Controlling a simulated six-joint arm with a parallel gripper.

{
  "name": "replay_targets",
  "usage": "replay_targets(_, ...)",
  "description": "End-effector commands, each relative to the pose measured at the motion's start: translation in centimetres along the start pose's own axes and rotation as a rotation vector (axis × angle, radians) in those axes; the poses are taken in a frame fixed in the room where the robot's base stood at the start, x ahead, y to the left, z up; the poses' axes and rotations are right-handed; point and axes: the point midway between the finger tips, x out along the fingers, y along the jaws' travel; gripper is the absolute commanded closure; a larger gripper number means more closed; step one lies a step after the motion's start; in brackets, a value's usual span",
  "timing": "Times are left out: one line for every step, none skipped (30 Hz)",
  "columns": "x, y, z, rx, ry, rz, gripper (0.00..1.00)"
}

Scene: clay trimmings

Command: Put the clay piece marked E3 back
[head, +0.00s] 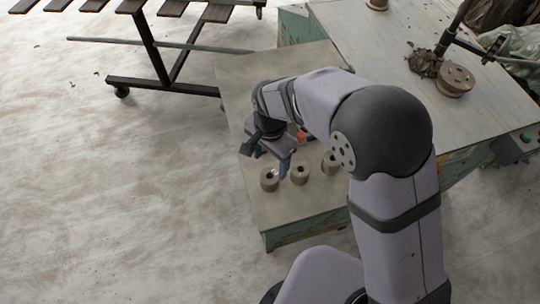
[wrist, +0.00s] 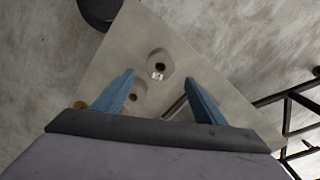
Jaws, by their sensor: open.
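Three squat grey-brown clay pieces with dark centre holes stand in a row on the low table: left (head: 269,183), middle (head: 300,177) and right (head: 329,165). My gripper (head: 271,164) hangs open above the table, just behind the left piece. In the wrist view, one clay piece (wrist: 161,58) lies ahead between my open blue fingers (wrist: 160,80), apart from them. It carries a small white label, too small to read. A second piece (wrist: 132,101) is partly hidden by the left finger. I cannot tell which piece is E3.
The low table (head: 315,213) has clear room at its front. A small red thing (head: 301,135) shows beside my arm. A bigger bench (head: 400,30) at the back right bears a clay disc (head: 455,81) and a clay lump (head: 424,62). A dark slatted rack (head: 150,50) stands back left.

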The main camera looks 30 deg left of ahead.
Motion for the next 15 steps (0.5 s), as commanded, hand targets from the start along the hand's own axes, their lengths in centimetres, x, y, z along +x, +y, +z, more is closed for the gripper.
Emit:
replay_targets(-0.7,-0.1,0.0,0.0,0.002,-0.005,0.35)
replay_targets(-1.1,-0.1,0.0,0.0,0.002,-0.005,0.35)
replay_targets(-1.6,-0.1,0.0,0.0,0.002,-0.004,0.35)
replay_targets(-1.9,-0.1,0.0,0.0,0.002,-0.004,0.35)
replay_targets(-2.2,-0.1,0.0,0.0,0.001,-0.004,0.35)
replay_targets(-2.6,-0.1,0.0,0.0,0.001,-0.002,0.35)
replay_targets(-2.8,-0.1,0.0,0.0,0.001,-0.003,0.35)
replay_targets(-3.0,-0.1,0.0,0.0,0.001,-0.002,0.35)
replay_targets(-3.2,0.0,0.0,0.0,0.001,-0.001,0.35)
replay_targets(-3.3,0.0,0.0,0.0,0.0,0.0,0.35)
replay_targets(-3.4,0.0,0.0,0.0,0.0,0.0,0.35)
replay_targets(-3.5,0.0,0.0,0.0,0.0,0.0,0.35)
replay_targets(-3.5,0.0,0.0,0.0,0.0,0.0,0.35)
replay_targets(-3.5,0.0,0.0,0.0,0.0,0.0,0.35)
replay_targets(-3.5,0.0,0.0,0.0,0.0,0.0,0.35)
